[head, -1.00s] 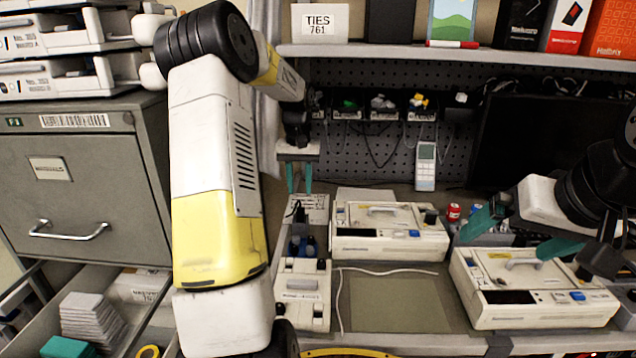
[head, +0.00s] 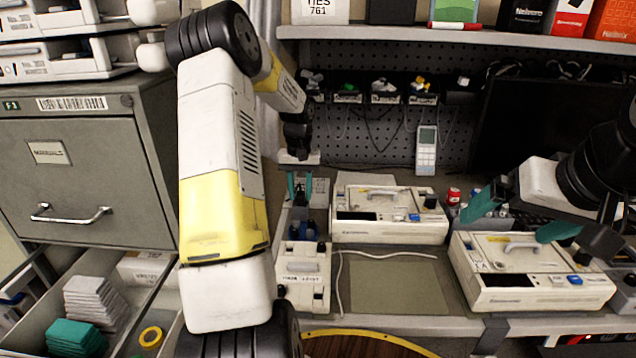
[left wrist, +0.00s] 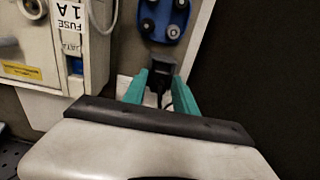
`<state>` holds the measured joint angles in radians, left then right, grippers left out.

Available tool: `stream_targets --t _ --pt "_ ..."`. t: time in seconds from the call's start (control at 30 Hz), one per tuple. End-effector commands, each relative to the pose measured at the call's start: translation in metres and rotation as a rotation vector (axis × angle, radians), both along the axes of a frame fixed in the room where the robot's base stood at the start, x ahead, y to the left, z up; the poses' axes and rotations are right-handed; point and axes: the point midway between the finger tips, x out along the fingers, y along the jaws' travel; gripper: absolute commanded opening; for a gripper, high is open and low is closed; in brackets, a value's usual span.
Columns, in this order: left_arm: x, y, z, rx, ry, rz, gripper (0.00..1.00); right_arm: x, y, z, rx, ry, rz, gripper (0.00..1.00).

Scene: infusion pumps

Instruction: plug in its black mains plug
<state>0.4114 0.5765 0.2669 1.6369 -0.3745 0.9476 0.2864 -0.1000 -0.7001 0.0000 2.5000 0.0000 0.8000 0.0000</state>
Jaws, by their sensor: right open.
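In the left wrist view a black mains plug (left wrist: 160,68) sits between the teal fingertips of my left gripper (left wrist: 160,84), which appear closed on its sides. Its dark cable runs back between the fingers. A blue part with dark round spots (left wrist: 164,18) lies just beyond the plug; I cannot tell whether they touch. In the head view my left gripper (head: 300,186) points down at the back left of the bench, and the plug is too small to make out. My right gripper (head: 515,218) is open, its teal fingers apart above the right pump (head: 530,275).
Another pump (head: 388,214) stands at the back middle, and a smaller white unit (head: 302,275) at the left. A bare green mat (head: 398,288) lies between. A pump side labelled "FUSE 1A" (left wrist: 60,45) is close left of my left gripper. A shelf (head: 430,33) runs above.

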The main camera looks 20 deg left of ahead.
Motion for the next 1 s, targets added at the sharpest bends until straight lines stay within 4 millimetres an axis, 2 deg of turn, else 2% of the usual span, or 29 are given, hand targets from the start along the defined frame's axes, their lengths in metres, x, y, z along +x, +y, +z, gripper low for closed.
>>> stream_targets --t 0.07,0.1,0.27,0.53,1.0 --pt "0.0 0.0 0.0 0.0 0.0 0.0 0.34 0.0 0.0 0.0 0.0 0.0 0.0 1.0" --pt "0.0 0.0 0.0 0.0 0.0 0.0 0.3 0.0 0.0 0.0 0.0 0.0 0.0 1.0" --pt "0.0 0.0 0.0 0.0 0.0 0.0 0.0 0.0 0.0 0.0 0.0 0.0 0.0 1.0" --pt "0.0 0.0 0.004 0.0 0.0 0.0 0.0 0.0 0.0 0.0 0.0 0.0 0.0 1.0" --pt "0.0 0.0 0.036 0.001 -0.001 0.0 0.0 0.0 0.0 0.0 0.0 0.0 0.0 1.0"
